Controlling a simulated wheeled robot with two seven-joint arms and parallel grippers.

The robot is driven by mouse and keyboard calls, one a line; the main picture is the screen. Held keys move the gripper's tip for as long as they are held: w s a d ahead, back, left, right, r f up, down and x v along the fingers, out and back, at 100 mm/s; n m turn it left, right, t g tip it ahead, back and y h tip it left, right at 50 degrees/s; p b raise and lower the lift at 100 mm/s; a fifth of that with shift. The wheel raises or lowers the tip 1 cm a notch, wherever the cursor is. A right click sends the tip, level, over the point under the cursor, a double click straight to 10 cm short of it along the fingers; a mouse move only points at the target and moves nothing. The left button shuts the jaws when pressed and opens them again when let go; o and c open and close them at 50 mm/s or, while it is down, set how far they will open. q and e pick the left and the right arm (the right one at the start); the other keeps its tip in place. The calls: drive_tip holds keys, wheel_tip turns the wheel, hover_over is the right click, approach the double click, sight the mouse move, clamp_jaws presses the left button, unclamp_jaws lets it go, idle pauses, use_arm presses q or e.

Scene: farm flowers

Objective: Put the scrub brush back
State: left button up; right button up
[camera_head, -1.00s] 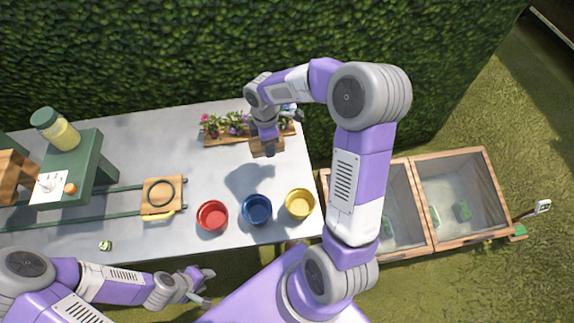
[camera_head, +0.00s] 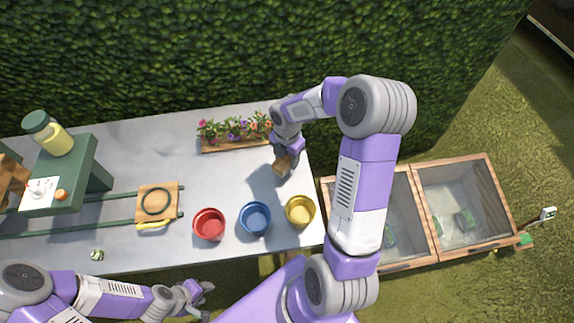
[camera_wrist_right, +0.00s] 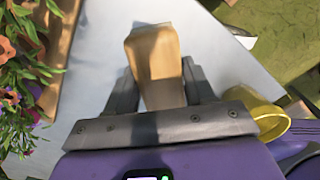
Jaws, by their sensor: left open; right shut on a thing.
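My right gripper (camera_head: 287,158) is shut on a tan wooden block-like thing, likely the scrub brush (camera_head: 283,166), and holds it above the right part of the table, right of the flower planter. In the right wrist view the brush (camera_wrist_right: 155,62) sits between the two dark fingers (camera_wrist_right: 160,92); bristles cannot be made out. My left gripper (camera_head: 203,293) is open and empty, in front of the table's near edge.
A flower planter (camera_head: 240,148) stands at the back. Red (camera_head: 208,225), blue (camera_head: 255,219) and yellow (camera_head: 300,212) bowls line the front. A wooden carriage (camera_head: 157,190) sits on green rails. Glass-topped wooden boxes (camera_head: 435,240) stand right of the table.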

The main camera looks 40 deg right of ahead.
sight(287, 164)
drive_tip(key=shift+f+b, duration=0.45)
drive_tip(key=shift+f, duration=1.35)
drive_tip(key=shift+f, duration=0.2)
drive_tip(key=o, duration=1)
wheel_tip(287, 164, up, 12)
drive_tip(key=p, duration=0.3)
drive_tip(key=shift+r, duration=0.25)
drive_tip(key=shift+s+f, duration=0.1)
